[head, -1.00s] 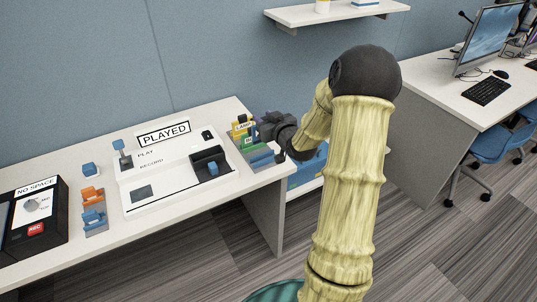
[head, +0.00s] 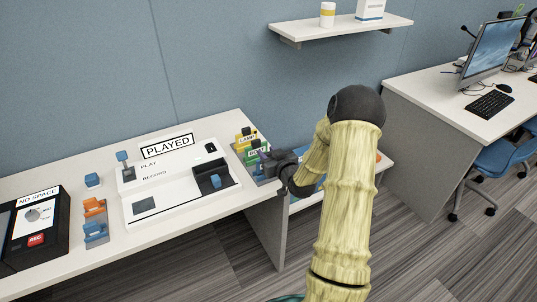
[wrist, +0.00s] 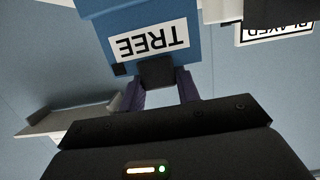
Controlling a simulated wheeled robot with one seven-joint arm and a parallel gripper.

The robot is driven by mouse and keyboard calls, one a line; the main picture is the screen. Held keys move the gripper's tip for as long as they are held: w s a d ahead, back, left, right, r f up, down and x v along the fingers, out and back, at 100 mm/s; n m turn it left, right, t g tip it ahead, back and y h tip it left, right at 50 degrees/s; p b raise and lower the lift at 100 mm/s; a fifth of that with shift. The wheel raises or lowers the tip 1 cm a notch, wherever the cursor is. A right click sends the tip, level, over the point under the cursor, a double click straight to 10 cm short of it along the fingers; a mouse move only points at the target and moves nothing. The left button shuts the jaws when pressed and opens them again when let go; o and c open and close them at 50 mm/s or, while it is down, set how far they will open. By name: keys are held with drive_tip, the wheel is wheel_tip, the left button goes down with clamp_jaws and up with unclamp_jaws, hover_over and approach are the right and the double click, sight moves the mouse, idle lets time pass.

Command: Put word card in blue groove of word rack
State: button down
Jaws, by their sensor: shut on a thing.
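The word card (wrist: 150,42) is blue with a white TREE label, upside down in the wrist view. My gripper (wrist: 160,80) is shut on a dark tab at the card's edge. In the head view my gripper (head: 268,160) is over the front right part of the word rack (head: 240,149) at the table's right end. A yellow card (head: 246,138) marked LAMP and a green card (head: 253,153) stand in the rack behind it. My gripper and wrist hide most of the blue groove and the held card, so I cannot tell whether the card is in the groove.
A white console (head: 180,180) with PLAY and RECORD labels stands left of the rack, with a PLAYED sign (head: 167,146) behind it. Orange and blue pieces and a black NO SPACE box (head: 36,222) are farther left. A wall shelf (head: 340,28) hangs above.

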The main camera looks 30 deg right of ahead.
drive_tip(key=shift+s, duration=0.1)
drive_tip(key=shift+a, duration=0.4)
drive_tip(key=shift+a+f, duration=0.1)
drive_tip(key=shift+f, duration=0.05)
drive_tip(key=c, duration=1)
unclamp_jaws()
drive_tip(key=shift+d, duration=0.2)
drive_tip(key=shift+s, duration=0.1)
drive_tip(key=b+v, duration=0.1)
drive_tip(key=v, duration=1.1)
